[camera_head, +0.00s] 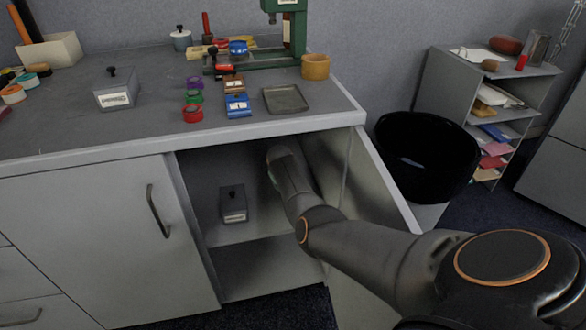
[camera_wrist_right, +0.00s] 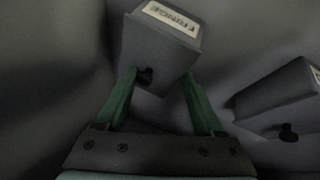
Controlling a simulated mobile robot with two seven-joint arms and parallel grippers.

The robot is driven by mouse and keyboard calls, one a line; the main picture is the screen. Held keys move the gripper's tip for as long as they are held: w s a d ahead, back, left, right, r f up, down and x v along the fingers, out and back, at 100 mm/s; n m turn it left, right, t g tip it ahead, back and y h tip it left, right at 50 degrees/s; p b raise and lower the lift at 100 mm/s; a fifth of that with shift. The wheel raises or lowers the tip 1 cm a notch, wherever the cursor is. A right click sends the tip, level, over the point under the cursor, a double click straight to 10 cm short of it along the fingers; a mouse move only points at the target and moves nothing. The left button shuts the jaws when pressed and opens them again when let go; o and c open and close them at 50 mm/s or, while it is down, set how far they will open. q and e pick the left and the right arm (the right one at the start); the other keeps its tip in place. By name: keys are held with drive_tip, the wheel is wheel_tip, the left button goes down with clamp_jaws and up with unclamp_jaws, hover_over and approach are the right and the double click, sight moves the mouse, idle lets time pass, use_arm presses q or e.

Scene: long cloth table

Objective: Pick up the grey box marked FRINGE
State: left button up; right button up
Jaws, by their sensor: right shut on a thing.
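The grey box marked FRINGE (camera_wrist_right: 160,50) is in the right wrist view, with its white label facing up the picture and a dark knob on its near side. My right gripper (camera_wrist_right: 159,76) is shut on this box, with its green fingers on either side of the knob end. In the head view my right arm reaches into the open cabinet under the table; its gripper is mostly hidden there and I cannot make out the held box. My left gripper is not in view.
A second grey box (camera_head: 233,206) with a knob stands on the cabinet shelf (camera_head: 262,232), left of my arm; it also shows in the right wrist view (camera_wrist_right: 278,97). The open cabinet door (camera_head: 378,185) stands right of my arm. Another labelled box (camera_head: 117,92) sits on the tabletop.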

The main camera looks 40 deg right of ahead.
drive_tip(key=shift+a, duration=0.1)
clamp_jaws()
idle(0.6)
